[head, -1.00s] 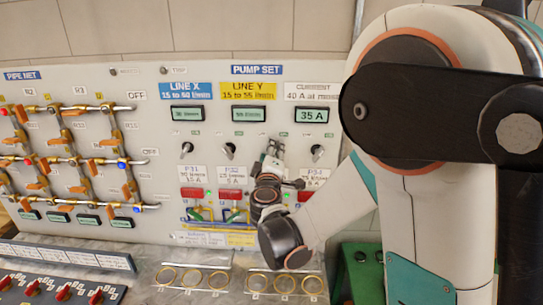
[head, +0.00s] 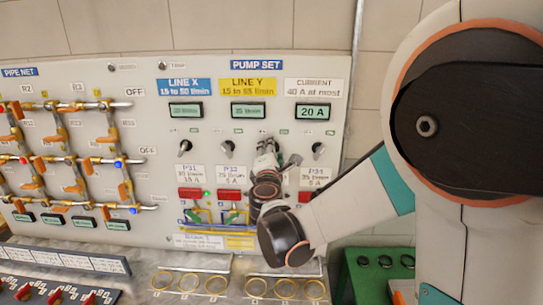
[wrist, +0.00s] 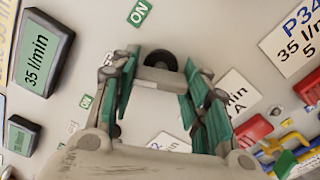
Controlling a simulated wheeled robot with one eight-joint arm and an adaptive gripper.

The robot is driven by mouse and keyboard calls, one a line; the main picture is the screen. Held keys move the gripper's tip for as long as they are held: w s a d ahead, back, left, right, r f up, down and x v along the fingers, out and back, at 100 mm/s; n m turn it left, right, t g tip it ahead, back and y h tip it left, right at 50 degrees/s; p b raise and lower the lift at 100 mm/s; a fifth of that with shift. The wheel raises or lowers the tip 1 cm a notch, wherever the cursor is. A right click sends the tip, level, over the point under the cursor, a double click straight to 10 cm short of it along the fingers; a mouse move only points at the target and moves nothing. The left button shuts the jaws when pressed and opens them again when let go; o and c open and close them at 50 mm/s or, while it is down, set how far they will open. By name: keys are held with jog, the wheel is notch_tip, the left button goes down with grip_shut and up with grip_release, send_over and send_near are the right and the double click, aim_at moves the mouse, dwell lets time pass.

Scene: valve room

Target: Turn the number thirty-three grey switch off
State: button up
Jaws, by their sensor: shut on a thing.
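The control panel (head: 150,225) carries a row of rotary switches under the PUMP SET sign. My gripper (head: 266,143) is at the third switch, between the P32 switch (head: 227,149) and the P34 switch (head: 318,150). In the wrist view, my gripper (wrist: 160,72) has its green-padded fingers on either side of the grey switch handle (wrist: 160,78), with its dark round base (wrist: 158,60) just beyond. The gripper is shut on this handle. Its number label (wrist: 236,92) is partly covered by a finger, so its number cannot be read. The P34 label (wrist: 293,35) lies to its right.
The current display (head: 312,112) reads 20 A. The Line Y display (wrist: 37,62) reads 35 l/min. Red blocks (head: 190,193) sit below the labels. Pipes with orange valve handles (head: 75,187) are at left. Rings (head: 189,282) lie on the ledge below.

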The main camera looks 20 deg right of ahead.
jog(key=shift+f+n, duration=0.1)
jog(key=shift+n, duration=0.4)
jog(key=o, duration=1.1)
jog(key=shift+c, duration=0.2)
jog(key=v, duration=0.7)
jog(key=shift+s, duration=0.25)
